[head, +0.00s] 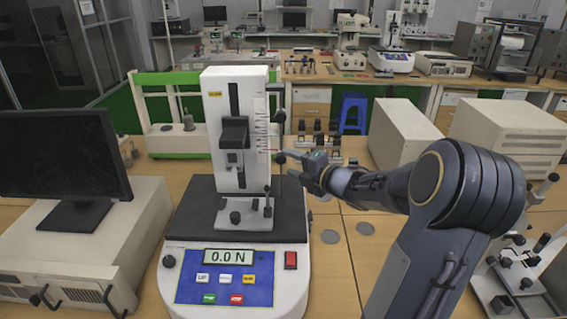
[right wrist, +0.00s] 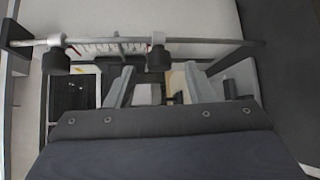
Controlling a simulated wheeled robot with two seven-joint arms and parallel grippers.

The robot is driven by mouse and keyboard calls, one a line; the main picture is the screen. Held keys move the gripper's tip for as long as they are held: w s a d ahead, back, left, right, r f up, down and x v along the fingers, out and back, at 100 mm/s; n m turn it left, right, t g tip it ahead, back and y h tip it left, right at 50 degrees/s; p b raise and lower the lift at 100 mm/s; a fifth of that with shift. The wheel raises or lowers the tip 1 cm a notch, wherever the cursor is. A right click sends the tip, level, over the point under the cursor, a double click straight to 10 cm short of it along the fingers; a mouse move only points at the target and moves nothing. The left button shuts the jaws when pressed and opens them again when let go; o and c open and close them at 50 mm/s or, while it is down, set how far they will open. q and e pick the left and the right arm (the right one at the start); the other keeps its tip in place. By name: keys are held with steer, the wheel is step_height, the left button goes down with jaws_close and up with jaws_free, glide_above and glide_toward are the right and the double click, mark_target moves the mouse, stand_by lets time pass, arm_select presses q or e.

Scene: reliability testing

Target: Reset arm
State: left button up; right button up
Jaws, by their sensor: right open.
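A white force testing machine (head: 225,130) stands on the wooden bench, its display reading 0.0 N. A thin vertical rod with dark stops runs along the right side of its column. My right gripper (head: 281,167) reaches in from the right, its fingertips close to this rod. Whether they touch it, I cannot tell. In the right wrist view the gripper's two grey fingers (right wrist: 158,90) are apart, with nothing clearly held between them. The rod (right wrist: 110,41) crosses that view with two dark stops, one of them (right wrist: 158,58) in front of the fingers. My left gripper is not in view.
A monitor (head: 60,160) on a beige unit stands at the left. Beige boxes (head: 403,132) stand behind my right arm. A microscope-like device (head: 520,275) is at the lower right. A green-framed device (head: 170,130) stands behind the tester. Some bench near two grey discs (head: 365,228) is clear.

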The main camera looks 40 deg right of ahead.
steer(key=shift+s, duration=0.45)
steer(key=shift+r, duration=0.25)
steer(key=s+a+f+m+g+y, duration=0.1)
steer(key=s+a+f+m+g, duration=0.1)
steer(key=s+a+m, duration=0.5)
steer(key=s+a+f+m+g, duration=0.3)
steer(key=s+a+m+g, duration=0.2)
steer(key=s+a+m, duration=0.2)
steer(key=s+a+f+m+g+y, duration=0.1)
steer(key=s+a+f+m+g, duration=0.1)
steer(key=s+a+m, duration=0.6)
steer(key=s+a+g, duration=0.1)
steer(key=s+a, duration=0.2)
steer(key=shift+a+f+g+y, duration=0.3)
steer(key=shift+a+f+g, duration=0.1)
